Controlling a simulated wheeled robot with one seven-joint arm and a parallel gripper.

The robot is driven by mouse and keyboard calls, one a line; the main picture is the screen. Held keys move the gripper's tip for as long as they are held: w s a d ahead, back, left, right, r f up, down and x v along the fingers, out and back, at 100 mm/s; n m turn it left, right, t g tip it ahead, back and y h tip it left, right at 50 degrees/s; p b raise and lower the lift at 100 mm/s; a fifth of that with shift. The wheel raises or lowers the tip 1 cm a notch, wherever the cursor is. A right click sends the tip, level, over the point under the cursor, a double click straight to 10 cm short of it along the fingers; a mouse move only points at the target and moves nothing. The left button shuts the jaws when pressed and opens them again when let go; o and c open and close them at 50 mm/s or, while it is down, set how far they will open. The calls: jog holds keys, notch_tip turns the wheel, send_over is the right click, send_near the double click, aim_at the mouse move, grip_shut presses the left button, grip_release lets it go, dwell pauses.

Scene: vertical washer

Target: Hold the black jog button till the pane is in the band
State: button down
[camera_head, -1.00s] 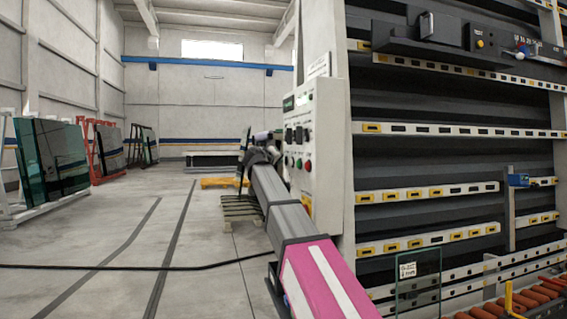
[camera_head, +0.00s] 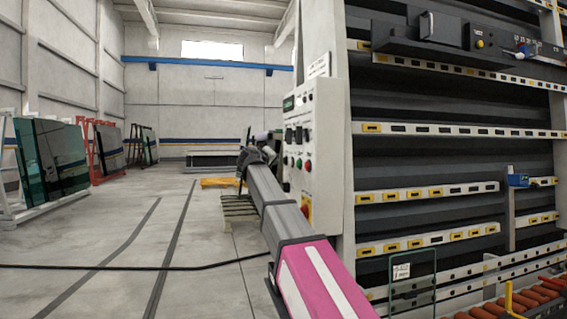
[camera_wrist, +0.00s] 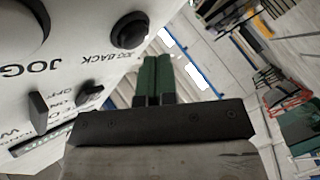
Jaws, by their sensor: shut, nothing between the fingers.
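My gripper (camera_wrist: 157,62) is in the wrist view, its green fingers together with nothing between them. Its tips appear beside a round black button (camera_wrist: 130,30), with no contact visible. In the head view, the white control panel (camera_head: 308,110) stands beyond my arm, and my fingers cannot be made out. The glass pane (camera_head: 413,284) with a small white label stands upright low on the machine. I cannot tell which part is the band.
The tall washer (camera_head: 450,160) fills the right side. Orange rollers (camera_head: 500,304) run along its base. Black selector switches (camera_wrist: 38,108) stick out from the panel near my gripper. Glass racks (camera_head: 60,160) stand far left. The floor on the left is mostly clear.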

jog(key=shift+a, duration=0.1)
jog(key=a, duration=0.2)
jog(key=s+a, duration=0.1)
jog(key=a, duration=0.1)
jog(key=shift+a, duration=0.35)
dwell(0.4)
